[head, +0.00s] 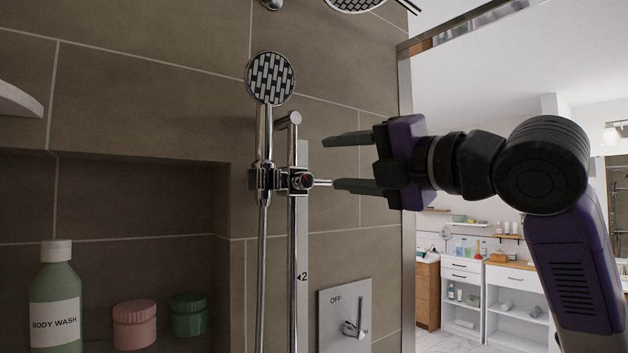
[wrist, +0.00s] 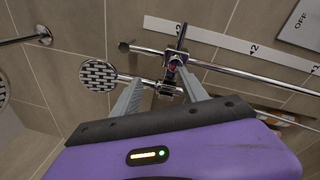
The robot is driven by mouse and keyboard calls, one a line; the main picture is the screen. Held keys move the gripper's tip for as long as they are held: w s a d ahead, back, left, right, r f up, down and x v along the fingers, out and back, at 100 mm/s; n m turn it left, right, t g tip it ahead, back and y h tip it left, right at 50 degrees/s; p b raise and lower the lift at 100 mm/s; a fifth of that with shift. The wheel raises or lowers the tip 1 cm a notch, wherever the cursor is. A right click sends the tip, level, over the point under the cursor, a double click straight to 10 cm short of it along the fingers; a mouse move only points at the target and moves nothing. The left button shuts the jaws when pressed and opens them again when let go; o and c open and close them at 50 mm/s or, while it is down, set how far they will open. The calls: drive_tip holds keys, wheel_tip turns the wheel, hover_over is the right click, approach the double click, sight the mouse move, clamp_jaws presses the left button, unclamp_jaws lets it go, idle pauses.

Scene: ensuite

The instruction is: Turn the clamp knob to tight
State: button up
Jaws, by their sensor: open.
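The clamp knob (head: 301,181) is a small dark and chrome piece with a red mark, on the chrome clamp that holds the hand shower (head: 270,78) to the vertical rail (head: 292,250). A thin chrome lever sticks out from it to the right. The knob also shows in the wrist view (wrist: 172,67), just beyond the fingertips. My gripper (head: 331,162) is open and empty, to the right of the knob, one finger above the other. The lower fingertip overlaps the lever's end in the head view; I cannot tell whether they touch.
A white strip marked 2 (head: 302,270) runs beside the rail. A valve plate marked OFF (head: 345,315) is below right. A niche at left holds a body wash bottle (head: 56,300), a pink jar (head: 134,325) and a green jar (head: 188,316). A metal frame edge (head: 406,120) stands behind my gripper.

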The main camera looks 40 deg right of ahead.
sight(309, 180)
drive_tip(key=shift+n+g+h, duration=0.4)
drive_tip(key=shift+n, duration=0.3)
drive_tip(key=w+p, duration=0.1)
drive_tip(key=w, duration=0.1)
drive_tip(key=w+f, duration=0.1)
drive_tip(key=w, duration=0.1)
drive_tip(key=w+f+p, duration=0.1)
drive_tip(key=w, duration=0.2)
drive_tip(key=shift+p, duration=0.3)
drive_tip(key=shift+w, duration=0.5)
clamp_jaws()
